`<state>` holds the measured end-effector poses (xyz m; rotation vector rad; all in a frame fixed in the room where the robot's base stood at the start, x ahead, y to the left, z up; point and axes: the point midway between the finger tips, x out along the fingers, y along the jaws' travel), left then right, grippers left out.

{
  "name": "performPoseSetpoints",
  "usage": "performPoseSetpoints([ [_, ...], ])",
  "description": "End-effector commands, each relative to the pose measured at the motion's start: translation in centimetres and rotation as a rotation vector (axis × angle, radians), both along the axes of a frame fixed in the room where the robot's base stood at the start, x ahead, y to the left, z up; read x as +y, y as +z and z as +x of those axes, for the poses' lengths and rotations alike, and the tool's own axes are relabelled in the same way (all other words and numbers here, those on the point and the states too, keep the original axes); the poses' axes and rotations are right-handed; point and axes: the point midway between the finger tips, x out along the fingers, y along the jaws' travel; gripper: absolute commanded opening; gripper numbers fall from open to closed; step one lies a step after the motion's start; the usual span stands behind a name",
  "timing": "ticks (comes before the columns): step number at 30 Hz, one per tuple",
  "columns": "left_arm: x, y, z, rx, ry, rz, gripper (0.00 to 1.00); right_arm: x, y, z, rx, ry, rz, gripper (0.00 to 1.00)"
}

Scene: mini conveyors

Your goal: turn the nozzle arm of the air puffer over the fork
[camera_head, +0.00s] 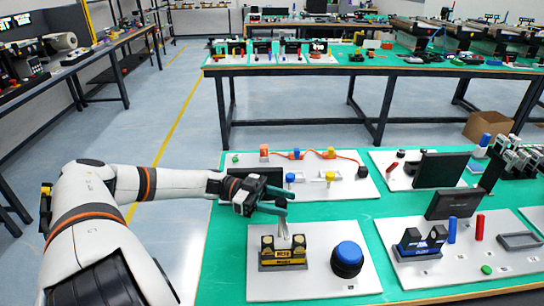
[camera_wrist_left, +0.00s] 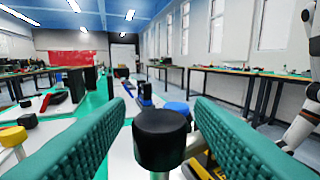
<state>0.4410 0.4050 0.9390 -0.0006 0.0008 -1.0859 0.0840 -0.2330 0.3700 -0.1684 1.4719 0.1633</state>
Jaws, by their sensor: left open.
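My left gripper (camera_head: 287,203) is open above the near white board (camera_head: 320,287), its teal fingers pointing right. In the left wrist view, a black round cap (camera_wrist_left: 161,138) on a thin light stem stands between the two fingers (camera_wrist_left: 160,125), with gaps visible on both sides. A pale thin piece (camera_head: 283,228) rises just below the fingers in the head view. A black-and-yellow two-pronged block (camera_head: 283,262), which looks like the fork, stands under it. A blue-topped round knob (camera_head: 347,256) is to its right. I cannot tell which part is the nozzle arm.
A board with an orange, a blue and a yellow part (camera_head: 297,183) lies behind the gripper. Another board to the right holds a black-and-blue block (camera_head: 422,241) and red and blue posts (camera_head: 480,227). Dark panels (camera_head: 440,170) stand upright beyond. The green table's left edge is near my forearm.

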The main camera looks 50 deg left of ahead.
Motion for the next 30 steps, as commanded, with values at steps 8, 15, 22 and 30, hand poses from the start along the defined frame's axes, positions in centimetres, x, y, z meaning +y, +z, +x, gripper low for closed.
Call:
performPoseSetpoints([
  [8,4.1,-0.3,-2.1,0.005,0.003,0.006,0.49,-0.1,-0.8,-0.1,0.001,0.001,-0.001,0.36],
  [15,8.3,-0.2,-4.3,0.003,0.003,0.004,0.49,-0.3,-1.4,-0.1,0.001,0.002,-0.004,0.36],
  [22,10.3,-0.1,-5.4,0.002,0.001,0.001,0.49,-0.4,-1.7,-0.1,0.001,0.002,-0.004,0.36],
  [30,10.5,-0.1,-5.5,0.001,0.000,0.000,0.49,-0.4,-1.7,-0.1,0.001,0.002,-0.004,0.36],
])
